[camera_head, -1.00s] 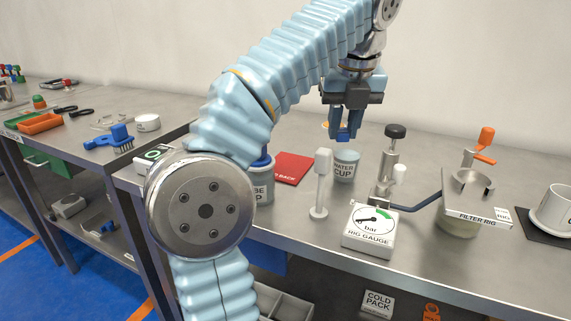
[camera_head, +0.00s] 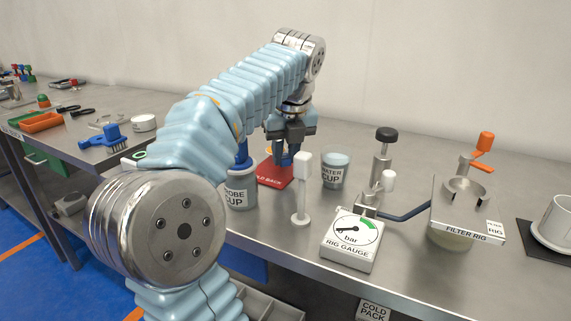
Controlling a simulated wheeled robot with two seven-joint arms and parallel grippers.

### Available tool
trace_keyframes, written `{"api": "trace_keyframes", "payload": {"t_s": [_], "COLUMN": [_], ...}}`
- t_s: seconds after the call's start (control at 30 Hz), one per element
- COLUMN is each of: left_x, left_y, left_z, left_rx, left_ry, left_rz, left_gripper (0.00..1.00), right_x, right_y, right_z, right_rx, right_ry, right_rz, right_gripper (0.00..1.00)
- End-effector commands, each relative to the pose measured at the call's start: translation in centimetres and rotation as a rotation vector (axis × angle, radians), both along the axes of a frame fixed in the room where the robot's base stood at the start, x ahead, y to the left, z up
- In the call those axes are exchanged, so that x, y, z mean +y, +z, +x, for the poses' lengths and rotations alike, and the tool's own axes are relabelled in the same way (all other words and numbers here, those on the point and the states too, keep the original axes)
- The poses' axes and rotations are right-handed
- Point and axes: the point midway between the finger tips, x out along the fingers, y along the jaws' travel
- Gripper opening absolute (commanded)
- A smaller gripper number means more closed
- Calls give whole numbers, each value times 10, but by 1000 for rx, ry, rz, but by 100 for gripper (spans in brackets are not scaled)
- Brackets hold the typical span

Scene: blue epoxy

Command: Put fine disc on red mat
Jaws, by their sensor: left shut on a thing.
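The red mat (camera_head: 272,176) lies flat on the metal bench behind the probe cup, and its white lettering is partly covered. My left gripper (camera_head: 286,161) is over the mat's right back part, pointing down. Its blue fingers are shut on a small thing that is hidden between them. I take it to be the fine disc, but its shape and colour do not show. I cannot tell whether the fingers or the disc touch the mat. My right gripper is not in view.
The probe cup (camera_head: 240,192) stands in front of the mat. The water cup (camera_head: 335,172) is to its right. A white upright post (camera_head: 302,190) stands in front, with the rig gauge (camera_head: 350,242) and filter rig (camera_head: 466,222) further right. A side bench holds an orange tray (camera_head: 40,122).

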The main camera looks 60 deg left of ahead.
Motion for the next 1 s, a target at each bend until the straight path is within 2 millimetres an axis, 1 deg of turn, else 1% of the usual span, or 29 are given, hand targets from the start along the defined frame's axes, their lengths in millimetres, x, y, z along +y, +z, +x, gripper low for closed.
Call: {"api": "trace_keyframes", "payload": {"t_s": [0.03,0.13,0.4,0.53,0.57,0.7,1.0], "left_x": [0,0,0,0,0,0,0], "left_y": [-11,-22,-23,-27,-26,-26,-23], "left_z": [-1,0,0,0,0,0,0], "left_rx": [3,2,0,1,1,1,1], "left_ry": [2,1,0,0,1,1,0], "left_rz": [0,-1,0,0,0,0,0], "left_gripper": [0,0,0,0,29,50,50], "right_x": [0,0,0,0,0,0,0], "right_y": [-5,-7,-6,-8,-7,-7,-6], "right_z": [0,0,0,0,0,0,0], "right_rx": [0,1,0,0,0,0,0], "right_ry": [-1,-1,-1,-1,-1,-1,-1], "right_rz": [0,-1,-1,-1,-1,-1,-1], "right_gripper": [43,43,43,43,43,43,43]}}
